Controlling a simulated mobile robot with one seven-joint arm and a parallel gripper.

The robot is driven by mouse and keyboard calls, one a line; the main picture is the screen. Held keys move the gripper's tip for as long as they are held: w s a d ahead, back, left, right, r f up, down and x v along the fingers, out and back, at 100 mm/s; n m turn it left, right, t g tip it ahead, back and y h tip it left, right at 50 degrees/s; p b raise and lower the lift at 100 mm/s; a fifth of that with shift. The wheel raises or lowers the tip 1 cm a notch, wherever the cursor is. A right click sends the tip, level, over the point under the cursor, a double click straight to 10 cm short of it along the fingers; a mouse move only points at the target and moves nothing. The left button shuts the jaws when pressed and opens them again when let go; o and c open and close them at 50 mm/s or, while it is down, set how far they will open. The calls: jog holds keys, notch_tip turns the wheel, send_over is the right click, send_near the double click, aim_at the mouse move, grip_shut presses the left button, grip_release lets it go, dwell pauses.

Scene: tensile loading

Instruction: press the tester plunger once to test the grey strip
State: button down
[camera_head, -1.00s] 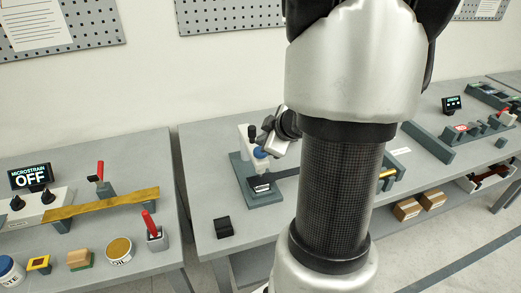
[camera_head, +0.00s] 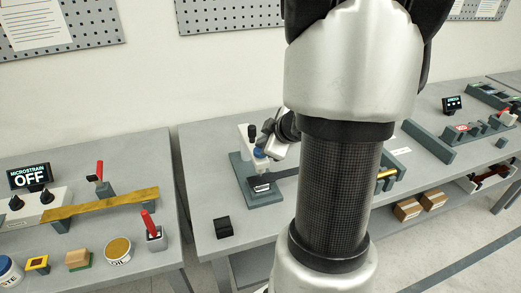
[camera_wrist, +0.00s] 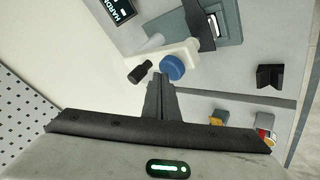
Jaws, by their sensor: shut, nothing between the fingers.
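The tester stands on a grey base (camera_head: 266,199) with a white column and a blue plunger cap (camera_head: 259,153) on top. In the wrist view the round blue cap (camera_wrist: 172,67) sits at the end of the tester's white arm (camera_wrist: 185,48). My gripper (camera_wrist: 161,80) is shut and empty, its fingertips right beside the blue cap in that view. I cannot tell whether they touch it. In the head view my gripper (camera_head: 266,145) is at the cap, partly hidden by my wrist. The dark grey strip (camera_head: 287,172) runs from the tester to the right, behind my arm.
A small black block (camera_head: 223,227) lies on the bench left of the base. A black knob (camera_wrist: 140,71) is close beside the fingers. A display (camera_wrist: 119,10) stands near the tester. A left bench holds a brass bar (camera_head: 103,203).

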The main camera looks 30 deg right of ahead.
jog(key=shift+f+b, duration=0.5)
jog(key=shift+f, duration=0.25)
dwell(0.6)
jog(key=shift+r, duration=0.15)
jog(key=shift+r+p, duration=1.1)
jog(key=shift+p, duration=0.3)
jog(key=shift+r, duration=0.1)
notch_tip(320, 180, up, 5)
jog(key=p, duration=0.5)
jog(key=shift+p, duration=0.3)
